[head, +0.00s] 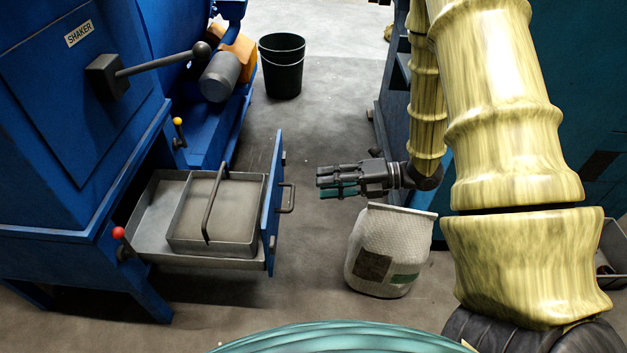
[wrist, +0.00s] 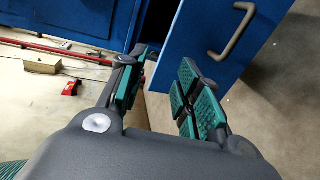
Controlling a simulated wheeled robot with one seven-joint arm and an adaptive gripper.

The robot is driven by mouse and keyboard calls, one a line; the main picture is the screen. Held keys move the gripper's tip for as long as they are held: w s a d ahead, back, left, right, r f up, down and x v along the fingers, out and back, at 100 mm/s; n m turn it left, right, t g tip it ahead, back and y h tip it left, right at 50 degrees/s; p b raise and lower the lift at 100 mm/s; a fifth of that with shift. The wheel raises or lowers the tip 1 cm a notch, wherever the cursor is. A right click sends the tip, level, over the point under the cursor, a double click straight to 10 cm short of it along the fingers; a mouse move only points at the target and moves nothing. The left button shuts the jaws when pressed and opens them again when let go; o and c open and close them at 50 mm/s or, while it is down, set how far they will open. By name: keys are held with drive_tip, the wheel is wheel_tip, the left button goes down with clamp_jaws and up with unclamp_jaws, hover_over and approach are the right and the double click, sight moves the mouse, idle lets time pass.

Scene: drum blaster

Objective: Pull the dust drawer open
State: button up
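The drawer handle (wrist: 232,32) shows there at upper right, outside the fingers.
The blue machine (head: 75,110) stands at left, with a lever (head: 160,63) and red-knobbed (head: 118,232) and yellow-knobbed controls. A white sack (head: 390,250) stands on the floor just below my gripper. A black bucket (head: 282,65) stands farther back. The floor between drawer and sack is clear.

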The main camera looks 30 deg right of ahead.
drive_tip(key=shift+w+d+f+p+v, duration=0.1)
drive_tip(key=shift+p+v, duration=0.1)
drive_tip(key=shift+v, duration=0.55)
drive_tip(key=shift+w+d+f+p+v, duration=0.1)
drive_tip(key=shift+p+v, duration=0.1)
drive_tip(key=shift+v, duration=0.55)
drive_tip(key=shift+w+d+f+p+v, duration=0.1)
drive_tip(key=shift+p+v, duration=0.1)
drive_tip(key=shift+v, duration=0.6)
drive_tip(key=shift+s, duration=0.1)
